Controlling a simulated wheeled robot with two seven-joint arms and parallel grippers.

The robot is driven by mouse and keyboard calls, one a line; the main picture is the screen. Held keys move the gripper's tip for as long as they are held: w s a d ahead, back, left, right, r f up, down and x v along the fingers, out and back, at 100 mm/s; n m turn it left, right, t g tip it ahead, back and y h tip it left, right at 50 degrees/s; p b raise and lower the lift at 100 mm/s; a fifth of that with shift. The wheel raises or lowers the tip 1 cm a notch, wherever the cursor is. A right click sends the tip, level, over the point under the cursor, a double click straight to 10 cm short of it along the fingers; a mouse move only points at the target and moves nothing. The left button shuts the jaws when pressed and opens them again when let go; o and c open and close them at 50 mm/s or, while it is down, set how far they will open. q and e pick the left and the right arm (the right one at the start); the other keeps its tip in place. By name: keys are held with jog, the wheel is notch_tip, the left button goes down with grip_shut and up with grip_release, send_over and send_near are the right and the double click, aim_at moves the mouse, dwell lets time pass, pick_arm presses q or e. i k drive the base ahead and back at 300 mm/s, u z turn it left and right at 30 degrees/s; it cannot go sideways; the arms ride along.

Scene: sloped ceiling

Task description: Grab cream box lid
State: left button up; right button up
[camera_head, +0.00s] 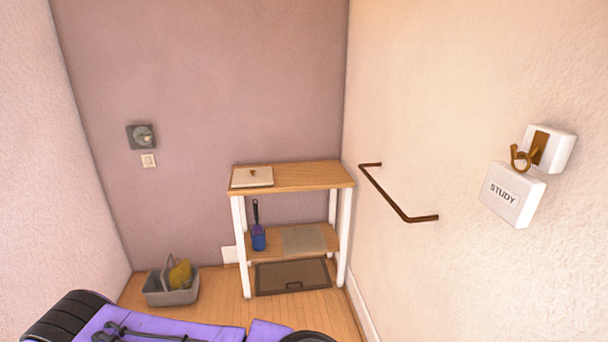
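The cream box lid (252,177) lies flat on the left part of the wooden top shelf (310,177) of a small white-legged stand. It is a pale, shallow square piece with a small brown knob on top. Whether a box is beneath it cannot be told. Neither of my grippers shows in the head view. Only purple and black parts of my own body show along the bottom edge, well in front of the stand.
The middle shelf holds a blue brush-like item (258,238) and a grey mat (304,239). A dark tray (292,277) lies below. A grey caddy (172,297) stands on the floor at left. A brown rail (386,196) and a STUDY box (511,194) are on the right wall.

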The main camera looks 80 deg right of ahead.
aim_at(253, 177)
jog(key=z, duration=1.7)
jog(key=i, duration=1.3)
jog(key=u, duration=0.35)
jog(key=i, duration=1.05)
jog(key=z, duration=1)
jog(key=i, duration=0.75)
jog(key=z, duration=0.9)
